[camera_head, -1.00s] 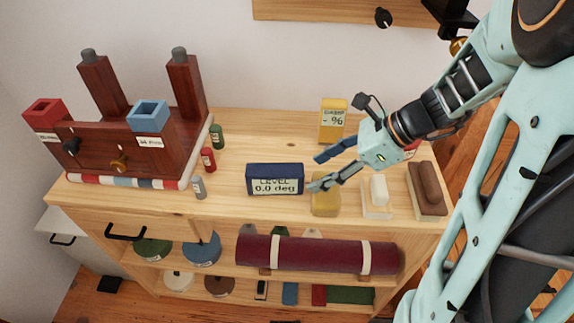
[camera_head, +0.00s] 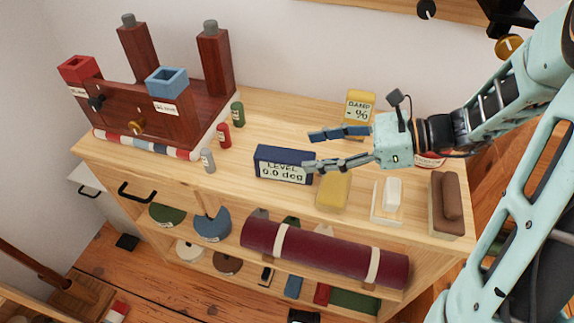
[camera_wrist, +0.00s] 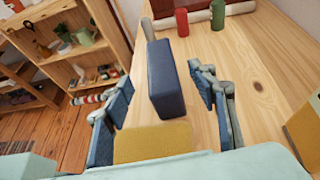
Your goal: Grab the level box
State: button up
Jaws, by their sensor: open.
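The level box (camera_head: 283,165) is a dark blue block with a pale display reading "LEVEL 0.0 deg". It stands on the wooden bench top. My gripper (camera_head: 323,149) is open and empty, just to the right of the box in the head view, with one finger tip overlapping the box's upper right edge there. In the wrist view the level box (camera_wrist: 164,80) lies ahead, between the lines of the spread fingers, and my gripper (camera_wrist: 166,100) has a finger on either side. I cannot tell whether a finger touches it.
A yellow block (camera_head: 333,190) sits right of the box, under the gripper. A yellow damp meter (camera_head: 360,107) stands behind. Green (camera_head: 237,114), red (camera_head: 224,135) and grey (camera_head: 208,160) small bottles stand left. A white-topped block (camera_head: 388,200) and brown brush (camera_head: 450,203) are at right.

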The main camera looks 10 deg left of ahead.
aim_at(284, 153)
jog(key=b+x, duration=0.2)
jog(key=x, duration=0.5)
jog(key=shift+a+f, duration=0.15)
jog(key=shift+a, duration=0.2)
jog(key=shift+c, duration=0.3)
jog(key=c, duration=1.3)
jog(key=shift+c, duration=0.2)
jog(key=shift+r, duration=0.2)
